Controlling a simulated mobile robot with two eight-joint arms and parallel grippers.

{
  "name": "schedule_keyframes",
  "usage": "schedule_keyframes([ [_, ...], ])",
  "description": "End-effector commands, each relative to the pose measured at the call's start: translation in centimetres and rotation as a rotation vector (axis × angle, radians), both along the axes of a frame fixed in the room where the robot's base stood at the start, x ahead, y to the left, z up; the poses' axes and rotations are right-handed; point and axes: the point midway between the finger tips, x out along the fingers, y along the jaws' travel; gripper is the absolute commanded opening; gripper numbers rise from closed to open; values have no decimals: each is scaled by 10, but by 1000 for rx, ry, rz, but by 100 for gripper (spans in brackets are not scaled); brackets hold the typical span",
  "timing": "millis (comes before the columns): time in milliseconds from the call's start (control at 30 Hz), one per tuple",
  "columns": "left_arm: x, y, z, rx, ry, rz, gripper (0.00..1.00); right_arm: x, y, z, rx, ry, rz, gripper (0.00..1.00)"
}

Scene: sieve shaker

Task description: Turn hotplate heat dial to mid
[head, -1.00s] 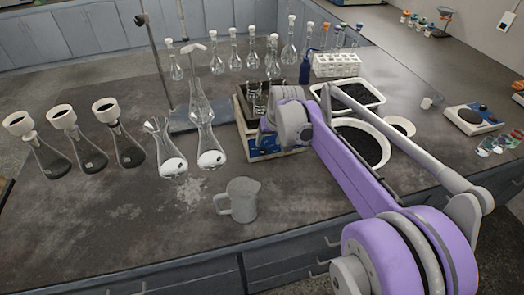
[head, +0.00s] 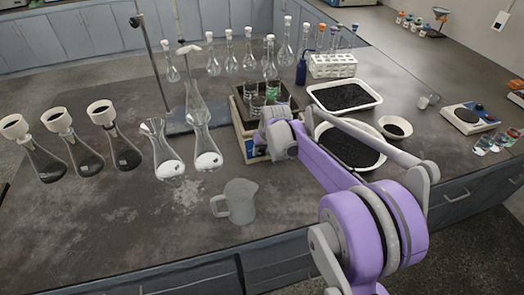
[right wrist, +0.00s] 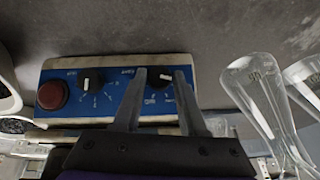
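The heated unit (head: 240,112) stands mid-bench in the head view, a dark open-topped box holding glassware; my right arm hides much of its front. In the right wrist view its blue panel (right wrist: 118,99) carries a round red button (right wrist: 52,95), a black dial (right wrist: 92,80) in the middle and a second black dial (right wrist: 160,77) with a white pointer mark. My right gripper (right wrist: 159,74) is open, with its fingertips on either side of that second dial. I cannot tell whether they touch it. The panel lettering is too small to read surely. My left gripper is not in view.
Glass flasks (right wrist: 268,105) stand close by the panel in the wrist view. A grey jug (head: 238,201) stands in front, left of my arm. White trays of black grains (head: 345,97) lie right. Another small blue-and-white hotplate (head: 470,118) is at far right.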

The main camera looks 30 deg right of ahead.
Motion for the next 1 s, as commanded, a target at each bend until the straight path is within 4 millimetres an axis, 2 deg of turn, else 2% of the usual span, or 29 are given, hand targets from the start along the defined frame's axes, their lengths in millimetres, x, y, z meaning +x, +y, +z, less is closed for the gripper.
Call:
schedule_keyframes([
  [33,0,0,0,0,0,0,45,0,0,0,0,0,0,31],
  [200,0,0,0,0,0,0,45,0,0,0,0,0,0,0],
  [667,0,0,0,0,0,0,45,-1,-1,0,53,-13,-23,0],
  [1000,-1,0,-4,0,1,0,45,-2,-6,-1,279,-66,-118,0],
])
